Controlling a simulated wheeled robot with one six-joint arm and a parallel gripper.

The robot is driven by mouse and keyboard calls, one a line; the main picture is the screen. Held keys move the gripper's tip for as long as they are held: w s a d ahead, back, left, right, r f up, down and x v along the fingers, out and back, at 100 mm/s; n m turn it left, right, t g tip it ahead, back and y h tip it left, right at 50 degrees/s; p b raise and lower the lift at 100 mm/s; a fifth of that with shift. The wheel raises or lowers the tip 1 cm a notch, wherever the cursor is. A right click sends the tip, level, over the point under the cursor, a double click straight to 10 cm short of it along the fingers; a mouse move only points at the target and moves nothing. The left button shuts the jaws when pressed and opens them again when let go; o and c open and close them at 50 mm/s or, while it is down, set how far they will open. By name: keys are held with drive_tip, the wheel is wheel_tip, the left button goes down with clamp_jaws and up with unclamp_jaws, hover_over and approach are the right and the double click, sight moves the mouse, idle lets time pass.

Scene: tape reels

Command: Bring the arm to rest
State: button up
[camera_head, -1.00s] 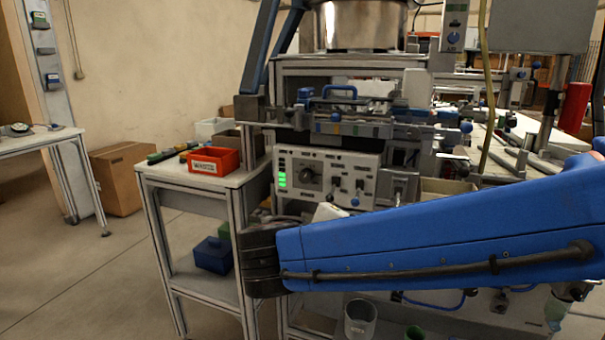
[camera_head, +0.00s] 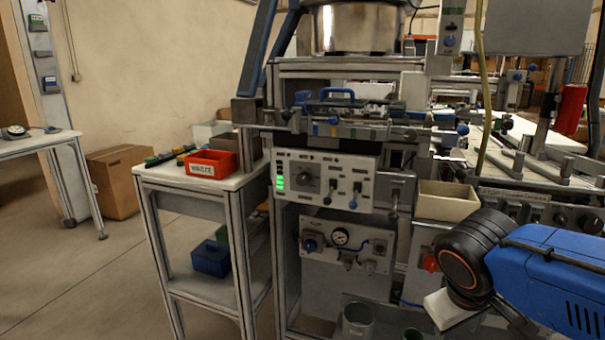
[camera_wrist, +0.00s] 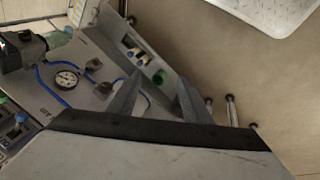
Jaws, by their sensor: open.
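My blue arm (camera_head: 555,275) reaches in from the right edge of the head view, folded at a black joint (camera_head: 467,255). A pale block of my wrist shows below that joint, and the fingers are not clear there. In the wrist view my gripper (camera_wrist: 158,88) shows two grey fingers, tilted and apart, with nothing held between them.
The machine's control panel (camera_head: 327,181) and lower gauge panel (camera_head: 345,245) stand left of my arm. A beige bin (camera_head: 447,203) sits close behind the joint. The floor at left is open.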

drive_tip(key=shift+s+a+f+m+t+y, duration=0.1)
drive_tip(key=shift+s+f+m+t+y, duration=0.15)
drive_tip(key=shift+s+m+y, duration=0.3)
drive_tip(key=shift+s+f+m+t+y, duration=0.2)
drive_tip(key=shift+s+m+t+y, duration=0.1)
drive_tip(key=shift+s+m+y, duration=0.25)
drive_tip(key=shift+s+a+f+m+t+y, duration=0.1)
drive_tip(key=shift+s+f+m+t+y, duration=0.25)
drive_tip(key=shift+s, duration=0.3)
drive_tip(key=shift+r, duration=0.15)
idle(0.4)
